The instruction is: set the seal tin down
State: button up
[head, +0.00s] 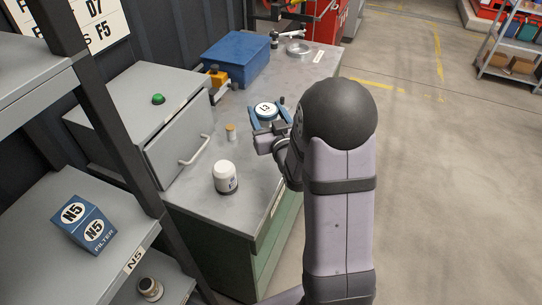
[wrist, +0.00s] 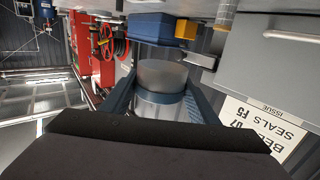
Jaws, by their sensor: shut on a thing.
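The seal tin (head: 265,109) is a round tin with a blue rim and a white lid marked L3. My gripper (head: 267,113) is shut on its sides, one finger on each side, above the grey bench top (head: 256,178). In the wrist view the tin (wrist: 163,77) shows as a plain grey cylinder with a dark blue band, between the two fingers (wrist: 160,95). Whether its base touches the bench is hidden in both views.
A white jar with a dark base (head: 226,176) and a small brass-coloured piece (head: 231,132) stand nearby. A grey cabinet (head: 124,108) is at left. A blue box (head: 236,58), a yellow-and-black device (head: 217,79) and a metal ring (head: 299,48) are farther back.

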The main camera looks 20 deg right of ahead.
jog(key=shift+s+d+f+n+y+b, duration=0.2)
jog(key=shift+s+d+y, duration=0.1)
jog(key=shift+s, duration=0.1)
jog(key=shift+s+d+f+n+y+b, duration=0.15)
jog(key=shift+s+f+n+y+b, duration=0.05)
jog(key=shift+s+y, duration=0.15)
jog(key=shift+f, duration=0.15)
jog(key=shift+f, duration=2.8)
jog(key=shift+f, duration=2.05)
jog(key=shift+f, duration=0.1)
jog(key=shift+f, duration=0.1)
jog(key=o, duration=1.1)
